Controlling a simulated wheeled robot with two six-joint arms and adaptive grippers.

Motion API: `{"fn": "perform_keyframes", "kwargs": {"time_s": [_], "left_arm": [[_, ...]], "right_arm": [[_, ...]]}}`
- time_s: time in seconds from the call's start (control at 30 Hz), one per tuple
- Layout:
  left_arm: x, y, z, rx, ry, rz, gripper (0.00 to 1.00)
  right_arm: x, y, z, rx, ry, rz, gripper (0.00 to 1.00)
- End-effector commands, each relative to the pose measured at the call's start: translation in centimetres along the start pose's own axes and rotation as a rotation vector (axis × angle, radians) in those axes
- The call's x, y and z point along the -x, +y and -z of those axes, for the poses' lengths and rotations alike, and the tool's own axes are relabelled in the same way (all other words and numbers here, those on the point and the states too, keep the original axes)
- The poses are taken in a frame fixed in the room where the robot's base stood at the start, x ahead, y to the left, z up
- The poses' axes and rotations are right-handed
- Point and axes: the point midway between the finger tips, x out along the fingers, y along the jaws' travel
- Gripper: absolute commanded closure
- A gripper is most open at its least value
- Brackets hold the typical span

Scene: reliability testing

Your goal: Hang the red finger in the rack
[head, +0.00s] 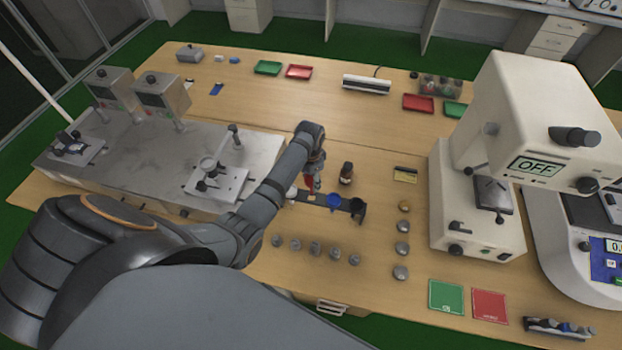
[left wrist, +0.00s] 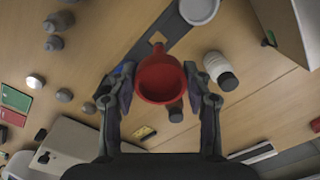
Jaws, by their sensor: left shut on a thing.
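The red finger (head: 309,182) is a red cup-shaped piece. It also shows in the left wrist view (left wrist: 160,80), its round opening facing the camera. My left gripper (head: 312,172) is shut on it, one finger on each side. The rack (head: 316,198) is a dark narrow bar on the table. In the left wrist view, the red finger is in front of the rack (left wrist: 180,24), beside a square empty slot; whether it touches the rack I cannot tell. A white finger (left wrist: 198,10) and a blue finger (head: 333,202) sit in the rack. My right gripper is not in view.
A small brown bottle (head: 346,172) stands behind the rack. Several grey weights (head: 315,248) lie in front of it, and others (head: 402,248) to its right. A grey metal platform (head: 110,150) is at left and a white machine (head: 475,215) at right.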

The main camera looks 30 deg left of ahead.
Motion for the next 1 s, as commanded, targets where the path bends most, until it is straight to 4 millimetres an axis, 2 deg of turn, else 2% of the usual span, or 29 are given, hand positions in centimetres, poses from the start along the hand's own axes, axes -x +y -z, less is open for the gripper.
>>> {"fn": "perform_keyframes", "kwargs": {"time_s": [0.27,1.0], "left_arm": [[-0.4,0.0,0.0,0.0,0.0,0.0,0.89],[-3.8,0.2,-0.3,0.0,0.0,0.0,0.89]], "right_arm": [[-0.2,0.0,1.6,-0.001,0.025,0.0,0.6],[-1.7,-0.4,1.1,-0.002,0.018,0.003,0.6]]}}
